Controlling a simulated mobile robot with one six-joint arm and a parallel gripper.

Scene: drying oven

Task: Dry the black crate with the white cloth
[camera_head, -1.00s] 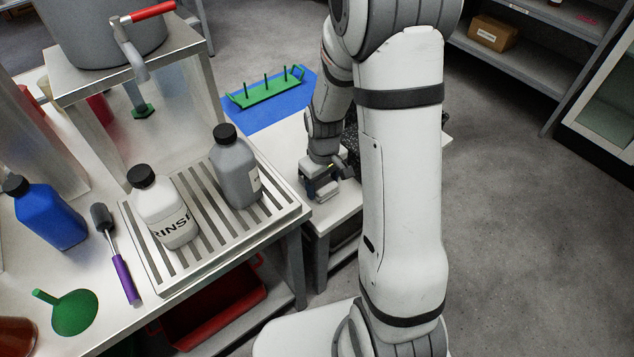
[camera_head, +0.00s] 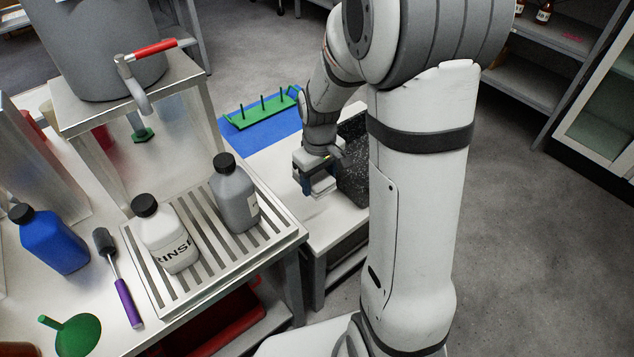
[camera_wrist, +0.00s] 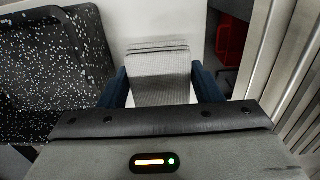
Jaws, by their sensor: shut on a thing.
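The black crate (camera_head: 354,160), covered in white specks, stands on the white side table, partly hidden behind my arm. It also shows at the left of the wrist view (camera_wrist: 45,75), with a dark rim. My gripper (camera_head: 316,186) is just left of the crate, over the white tabletop. In the wrist view its blue fingers (camera_wrist: 160,85) are shut on the white cloth (camera_wrist: 160,62), a folded pale pad between them. The cloth appears apart from the crate. Whether it touches the tabletop I cannot tell.
A blue mat (camera_head: 238,143) with a green rack (camera_head: 263,111) lies behind the gripper. On the left bench, a slatted tray (camera_head: 190,283) holds a RINSE bottle (camera_head: 166,236) and a grey bottle (camera_head: 235,195). A red bin (camera_head: 220,325) sits below. Floor at right is clear.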

